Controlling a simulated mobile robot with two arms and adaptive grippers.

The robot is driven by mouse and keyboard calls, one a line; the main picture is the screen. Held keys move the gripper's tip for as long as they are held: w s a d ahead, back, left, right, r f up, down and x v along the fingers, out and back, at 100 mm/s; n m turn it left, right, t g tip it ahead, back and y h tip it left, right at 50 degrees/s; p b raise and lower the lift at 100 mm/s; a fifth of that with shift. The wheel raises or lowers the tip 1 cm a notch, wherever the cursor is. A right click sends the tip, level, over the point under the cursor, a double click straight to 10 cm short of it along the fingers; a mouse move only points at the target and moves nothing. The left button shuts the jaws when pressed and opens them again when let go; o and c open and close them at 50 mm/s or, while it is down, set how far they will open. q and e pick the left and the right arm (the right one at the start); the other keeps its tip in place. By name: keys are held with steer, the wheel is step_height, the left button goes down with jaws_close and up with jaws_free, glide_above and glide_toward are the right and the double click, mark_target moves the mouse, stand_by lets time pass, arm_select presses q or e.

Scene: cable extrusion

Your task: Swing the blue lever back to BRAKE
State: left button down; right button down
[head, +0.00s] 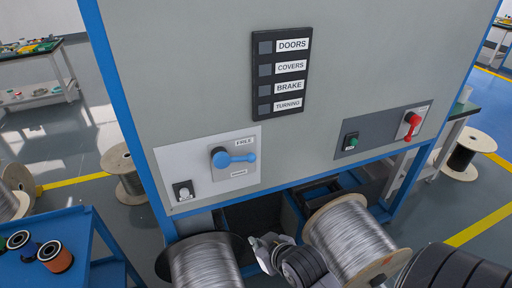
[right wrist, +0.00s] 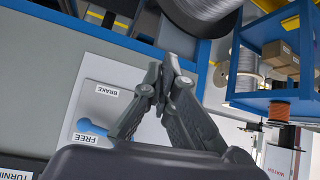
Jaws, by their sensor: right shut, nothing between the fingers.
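The blue lever (head: 234,159) is on a light plate on the front of the grey cabinet. Its arm points right, roughly level, between the FREE label (head: 244,142) above and the BRAKE label (head: 238,173) below. My right gripper (head: 258,243) is below the plate in the head view, apart from the lever. In the right wrist view its fingers (right wrist: 165,76) are shut and empty. There, part of the blue lever (right wrist: 92,127) shows beside the FREE label, and the gripper hides the rest. My left gripper is not in view.
Wire spools (head: 208,262) (head: 350,243) stand low on both sides of my right gripper. A red lever (head: 412,122) and a green button (head: 351,142) are on a dark panel to the right. A blue cart (head: 60,240) with small spools stands at lower left.

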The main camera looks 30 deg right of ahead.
steer(key=w+d+r+m+t+h, duration=0.1)
steer(key=w+d+r+t+h, duration=0.1)
steer(key=r, duration=0.7)
steer(key=w+d+r+m+t+h, duration=0.1)
steer(key=w+d+r+t, duration=0.4)
steer(key=w+d+r, duration=0.1)
step_height(320, 180, up, 3)
steer(key=shift+w+d+f+m+t+h, duration=0.2)
steer(key=shift+d+m+t+h, duration=0.15)
steer(key=shift+d, duration=0.4)
steer(key=shift+w, duration=0.1)
steer(key=w+d+f+p, duration=0.2)
steer(key=w+f+p, duration=0.1)
steer(key=w, duration=0.7)
steer(key=shift+d+f+p, duration=0.25)
steer(key=shift+f+p, duration=0.05)
steer(key=shift+f, duration=0.45)
steer(key=shift+w+f, duration=0.1)
steer(key=shift+f+m, duration=0.25)
steer(key=shift+m, duration=0.2)
